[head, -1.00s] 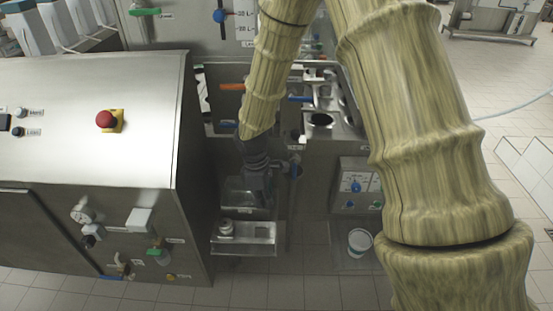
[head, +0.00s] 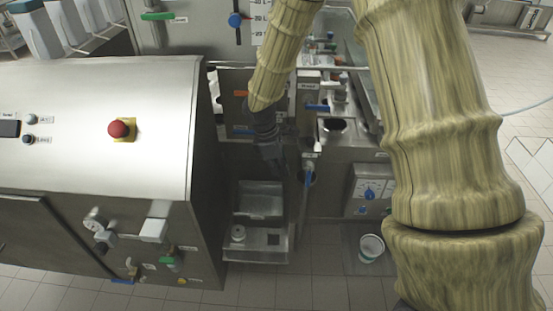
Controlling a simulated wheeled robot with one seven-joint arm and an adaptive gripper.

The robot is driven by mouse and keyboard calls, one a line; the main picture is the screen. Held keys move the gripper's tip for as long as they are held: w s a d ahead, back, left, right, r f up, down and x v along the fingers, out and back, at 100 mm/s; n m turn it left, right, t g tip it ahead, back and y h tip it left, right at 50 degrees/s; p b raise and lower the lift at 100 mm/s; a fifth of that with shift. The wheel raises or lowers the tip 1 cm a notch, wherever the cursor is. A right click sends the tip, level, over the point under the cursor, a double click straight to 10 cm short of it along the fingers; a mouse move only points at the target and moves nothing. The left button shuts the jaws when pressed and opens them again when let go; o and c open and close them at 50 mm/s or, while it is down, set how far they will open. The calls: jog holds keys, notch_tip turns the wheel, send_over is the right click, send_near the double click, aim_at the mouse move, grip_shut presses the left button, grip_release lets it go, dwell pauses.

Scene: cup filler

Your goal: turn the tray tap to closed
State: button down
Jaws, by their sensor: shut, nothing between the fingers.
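My gripper (head: 285,166) is dark and hangs at the end of the arm, above and behind the steel tray (head: 270,256). It is shut and holds nothing. Just to its right is a tap with a blue lever (head: 307,180) that points down along a thin vertical pipe. This looks like the tray tap, but its label is too small to read. The gripper is very close to this lever; I cannot tell whether they touch. The gripper partly covers the panel behind it.
A steel cabinet with a red emergency button (head: 121,129) stands on the left. A control box with a blue knob (head: 370,193) and a white bucket (head: 371,247) are to the right. Another blue lever (head: 317,108) and an orange one (head: 241,93) sit behind.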

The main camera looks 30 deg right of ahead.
aim_at(308, 179)
jog(key=shift+s+d+f+p, duration=0.55)
jog(key=shift+s+d+f, duration=0.1)
jog(key=shift+d+f, duration=0.3)
jog(key=shift+s+d+f+p, duration=0.6)
jog(key=shift+d+f, duration=0.15)
jog(key=shift+d, duration=0.3)
jog(key=shift+f, duration=0.1)
jog(key=shift+s+d+g+h, duration=0.1)
jog(key=shift+g+h, duration=0.2)
jog(key=shift+h, duration=0.1)
